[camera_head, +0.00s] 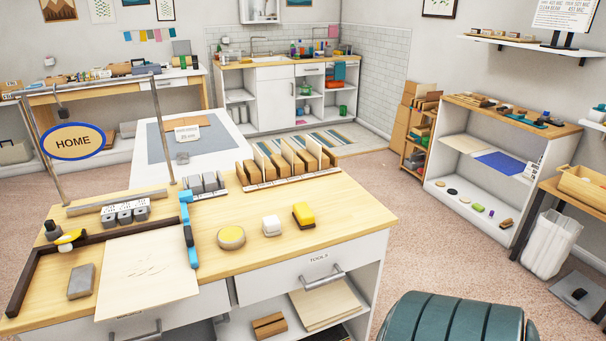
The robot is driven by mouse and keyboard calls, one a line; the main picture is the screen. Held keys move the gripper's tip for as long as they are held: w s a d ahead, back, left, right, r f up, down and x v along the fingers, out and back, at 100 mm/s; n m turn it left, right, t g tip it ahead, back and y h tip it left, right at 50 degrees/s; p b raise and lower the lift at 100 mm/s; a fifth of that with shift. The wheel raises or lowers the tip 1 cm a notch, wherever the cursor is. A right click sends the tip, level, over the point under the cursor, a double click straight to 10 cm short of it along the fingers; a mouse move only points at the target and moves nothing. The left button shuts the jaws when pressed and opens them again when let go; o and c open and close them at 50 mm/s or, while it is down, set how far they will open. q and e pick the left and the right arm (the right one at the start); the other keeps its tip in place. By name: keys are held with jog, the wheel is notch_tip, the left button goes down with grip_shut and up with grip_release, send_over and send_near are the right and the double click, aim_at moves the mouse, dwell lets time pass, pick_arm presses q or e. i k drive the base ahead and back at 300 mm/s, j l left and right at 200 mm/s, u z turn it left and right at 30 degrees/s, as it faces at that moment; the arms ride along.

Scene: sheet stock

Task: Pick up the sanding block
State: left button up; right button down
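Several small blocks could be the sanding block; I cannot tell which one is. A grey block (82,281) lies at the left of the near wooden worktop (345,225), beside a pale wood sheet (148,275). A yellow block with a darker lower part (304,215) sits near the right of the worktop. A white block (271,225) and a round yellowish tin (231,237) stand to its left. A brown block (269,326) lies on the shelf below. Neither of my grippers shows in the head view.
A blue bar tool (187,230) lies along the sheet's right edge. A slotted rack of wooden pieces (290,165) stands at the worktop's back. A dark teal ribbed object (455,318) fills the lower right.

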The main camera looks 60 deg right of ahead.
aim_at(303, 215)
jog(key=z, duration=1.8)
